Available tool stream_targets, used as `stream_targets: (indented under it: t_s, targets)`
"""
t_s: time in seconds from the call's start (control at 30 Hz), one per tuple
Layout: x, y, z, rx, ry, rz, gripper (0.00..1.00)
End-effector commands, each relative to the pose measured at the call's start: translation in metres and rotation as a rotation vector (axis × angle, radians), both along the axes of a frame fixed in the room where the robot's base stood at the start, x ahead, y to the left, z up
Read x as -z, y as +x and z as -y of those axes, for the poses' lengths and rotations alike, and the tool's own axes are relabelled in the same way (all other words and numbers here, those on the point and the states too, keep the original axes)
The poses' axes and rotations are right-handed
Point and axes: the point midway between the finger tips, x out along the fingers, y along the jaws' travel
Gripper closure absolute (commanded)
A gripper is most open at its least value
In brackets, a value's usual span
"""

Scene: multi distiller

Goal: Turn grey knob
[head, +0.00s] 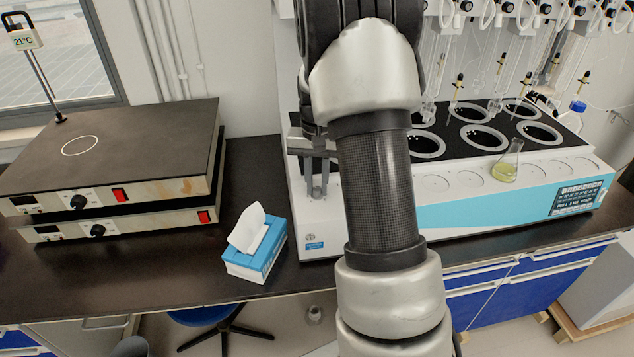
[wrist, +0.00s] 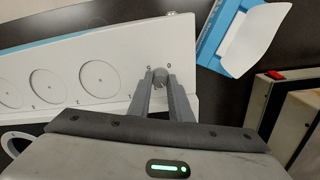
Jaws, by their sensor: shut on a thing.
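The grey knob (wrist: 160,78) is a small round knob on the white top of the distiller, near its corner. In the wrist view my gripper (wrist: 161,82) has its two fingers on either side of the knob, shut on it. Markings show beside the knob. In the head view my gripper (head: 318,192) points down at the left end of the distiller (head: 450,186). The knob is hidden there behind the fingers.
A blue tissue box (head: 255,252) stands left of the distiller on the black bench. Two stacked hotplates (head: 110,150) stand farther left. A flask with yellow liquid (head: 506,163) stands on the distiller at right.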

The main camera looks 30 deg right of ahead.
Motion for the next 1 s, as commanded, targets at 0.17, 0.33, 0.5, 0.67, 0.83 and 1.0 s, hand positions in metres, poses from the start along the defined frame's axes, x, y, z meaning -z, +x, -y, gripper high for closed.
stream_targets:
  t_s: [0.17, 0.33, 0.5, 0.67, 0.83, 1.0]
  targets:
    - [-0.0008, 0.0004, 0.0000, 0.033, 0.000, 0.001, 1.00]
    - [-0.0007, 0.0005, 0.0001, 0.041, 0.000, 0.002, 1.00]
    - [-0.0007, 0.0005, 0.0001, 0.041, 0.000, 0.002, 1.00]
    - [-0.0007, 0.0005, 0.0001, 0.040, 0.000, 0.002, 0.73]
    - [-0.0004, 0.0004, 0.0001, 0.040, -0.001, 0.001, 0.63]
    - [-0.0006, 0.0002, 0.0000, 0.040, -0.001, 0.001, 0.63]
